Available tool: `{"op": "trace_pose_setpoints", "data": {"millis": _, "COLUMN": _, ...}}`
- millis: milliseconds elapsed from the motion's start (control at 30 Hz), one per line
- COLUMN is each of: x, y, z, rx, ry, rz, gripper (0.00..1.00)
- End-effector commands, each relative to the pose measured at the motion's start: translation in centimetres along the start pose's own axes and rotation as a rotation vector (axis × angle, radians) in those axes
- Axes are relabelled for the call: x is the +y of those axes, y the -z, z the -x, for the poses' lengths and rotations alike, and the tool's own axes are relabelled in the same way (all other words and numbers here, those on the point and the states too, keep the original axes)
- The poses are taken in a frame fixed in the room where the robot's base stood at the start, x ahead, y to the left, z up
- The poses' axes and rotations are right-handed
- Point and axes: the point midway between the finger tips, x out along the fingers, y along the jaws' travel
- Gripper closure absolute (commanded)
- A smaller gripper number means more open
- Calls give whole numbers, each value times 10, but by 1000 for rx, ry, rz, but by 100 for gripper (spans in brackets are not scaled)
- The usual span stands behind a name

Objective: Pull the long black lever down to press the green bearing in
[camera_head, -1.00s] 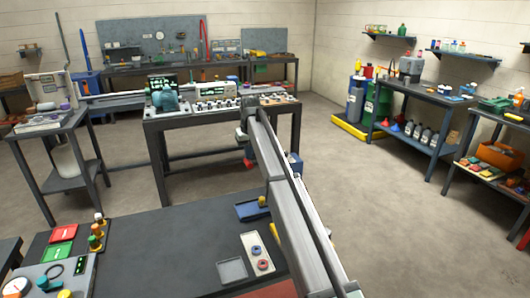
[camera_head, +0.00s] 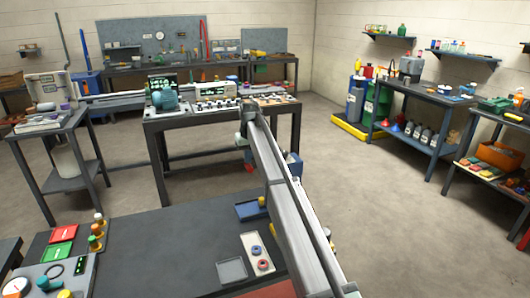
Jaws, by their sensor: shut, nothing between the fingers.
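My grey arm runs from the bottom right up to the middle of the view. My gripper (camera_head: 242,142) is at its far end, small and partly hidden, by the front right part of the dark middle bench (camera_head: 200,122). It is shut and empty. I cannot make out a long black lever or a green bearing. A press is not clear either; my arm hides part of the near table and the floor behind it. A teal motor (camera_head: 165,99) stands on the left part of the middle bench.
The near table (camera_head: 150,250) holds a gauge panel (camera_head: 50,280), red and green trays, a blue tray (camera_head: 250,211), a grey tray (camera_head: 232,270) and a white plate with rings (camera_head: 257,254). A blue crate (camera_head: 291,160) lies behind my arm. Open floor (camera_head: 375,200) lies to the right.

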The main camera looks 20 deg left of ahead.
Motion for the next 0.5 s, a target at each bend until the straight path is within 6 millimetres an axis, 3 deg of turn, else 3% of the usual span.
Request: {"op": "trace_pose_setpoints", "data": {"millis": 500, "x": -1, "y": -1, "z": -4, "rx": 0, "ry": 1, "rz": 0, "gripper": 100}}
